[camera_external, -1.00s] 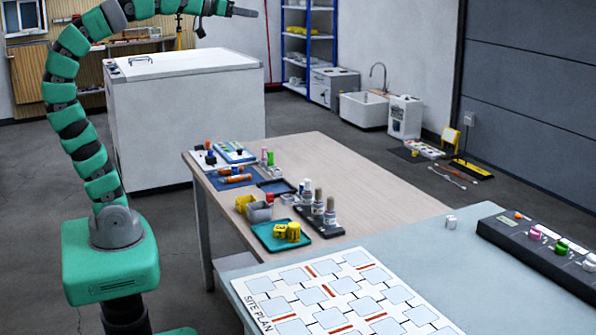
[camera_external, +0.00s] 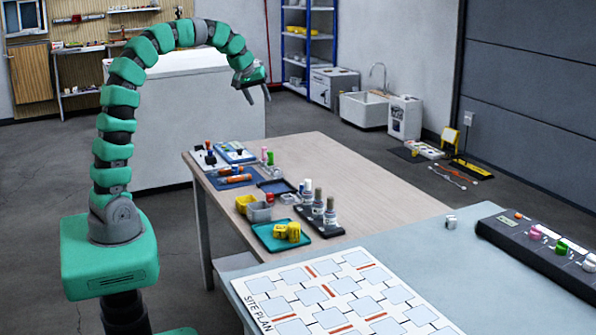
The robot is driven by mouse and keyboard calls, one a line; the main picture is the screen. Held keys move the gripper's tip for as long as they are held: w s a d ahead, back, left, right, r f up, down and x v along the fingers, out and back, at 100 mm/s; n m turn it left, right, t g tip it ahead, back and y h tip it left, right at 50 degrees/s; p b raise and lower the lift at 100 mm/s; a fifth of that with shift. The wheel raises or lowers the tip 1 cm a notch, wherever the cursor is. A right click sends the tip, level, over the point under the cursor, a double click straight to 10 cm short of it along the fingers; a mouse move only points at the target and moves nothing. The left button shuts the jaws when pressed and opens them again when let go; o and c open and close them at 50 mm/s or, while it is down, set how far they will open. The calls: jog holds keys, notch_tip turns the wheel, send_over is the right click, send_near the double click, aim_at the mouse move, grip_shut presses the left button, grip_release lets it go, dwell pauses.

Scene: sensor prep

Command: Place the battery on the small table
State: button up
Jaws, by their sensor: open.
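My gripper (camera_external: 258,94) is open and empty, pointing down, in front of the white chest at the back and above the far end of the wooden table (camera_external: 385,185). Two orange cylinders with dark ends (camera_external: 239,180) lie on a blue mat on that table; they look like batteries, but I cannot tell for certain. A small white-and-dark cylinder (camera_external: 451,222) stands alone on the grey-blue table (camera_external: 415,248) at the front right. I cannot tell which table is the small one.
The wooden table also holds a teal tray (camera_external: 268,243) with yellow pieces, several bottles (camera_external: 330,214), and yellow and grey bins (camera_external: 258,211). A site plan board (camera_external: 300,262) and a dark control panel (camera_external: 515,236) lie on the grey-blue table. The wooden table's right half is clear.

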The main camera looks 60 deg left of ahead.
aim_at(235, 166)
jog(key=s+a+f+n+g, duration=0.1)
jog(key=s+a+f+n, duration=0.1)
jog(key=f, duration=0.6)
jog(key=s+a+f+n+g+h, duration=0.1)
jog(key=a+f+n+g, duration=0.1)
jog(key=a+f, duration=0.3)
jog(key=s+a+f+n+g, duration=0.2)
jog(key=a+f, duration=0.1)
jog(key=f, duration=0.9)
jog(key=shift+s+a+h+b, duration=0.2)
jog(key=shift+s+h+b, duration=0.1)
jog(key=shift+s, duration=0.05)
jog(key=shift+s+d+f+b, duration=0.1)
jog(key=shift+f+b, duration=0.1)
jog(key=shift+f, duration=0.7)
jog(key=shift+s+f+b, duration=0.15)
jog(key=shift+f+b, duration=0.1)
jog(key=shift+f, duration=0.65)
jog(key=shift+s+d+f+b, duration=0.1)
jog(key=shift+f+b, duration=0.1)
jog(key=shift+f, duration=0.7)
grip_shut()
